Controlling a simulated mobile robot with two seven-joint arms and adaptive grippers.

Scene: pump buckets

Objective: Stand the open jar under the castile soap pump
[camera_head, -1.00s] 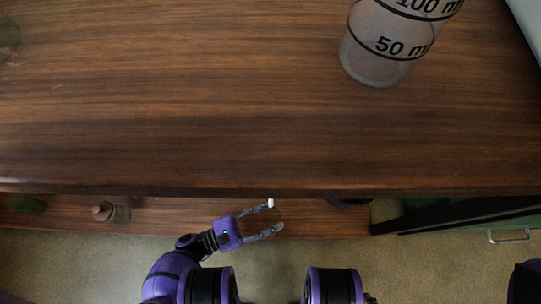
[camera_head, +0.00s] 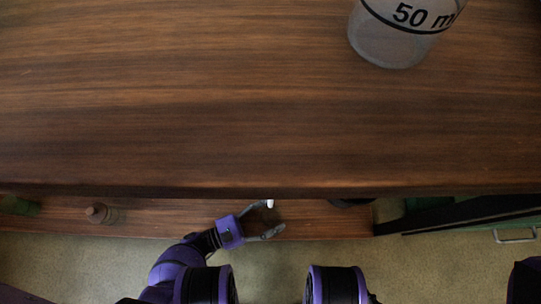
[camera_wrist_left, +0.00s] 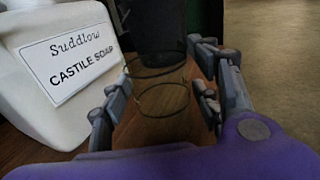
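The clear open jar (camera_wrist_left: 163,100) shows in the left wrist view as faint glass with dark ring outlines. It stands between the fingers of my left gripper (camera_wrist_left: 160,92), which appear closed around its sides. The white castile soap bucket (camera_wrist_left: 65,60), labelled "Suddlow Castile Soap", stands just left of it. In the head view my left gripper (camera_head: 270,219) is below the table edge; the jar is hardly visible there. A small white tip (camera_head: 270,203) shows by its upper finger, perhaps the pump spout. The rest of the pump is hidden. My right gripper is out of view.
The wooden tabletop (camera_head: 200,110) overhangs a lower wooden shelf (camera_head: 170,220). A graduated container (camera_head: 390,45) stands on the tabletop. A brown-capped bottle (camera_head: 97,212) is on the shelf at left. A dark container (camera_wrist_left: 160,25) stands beyond the jar.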

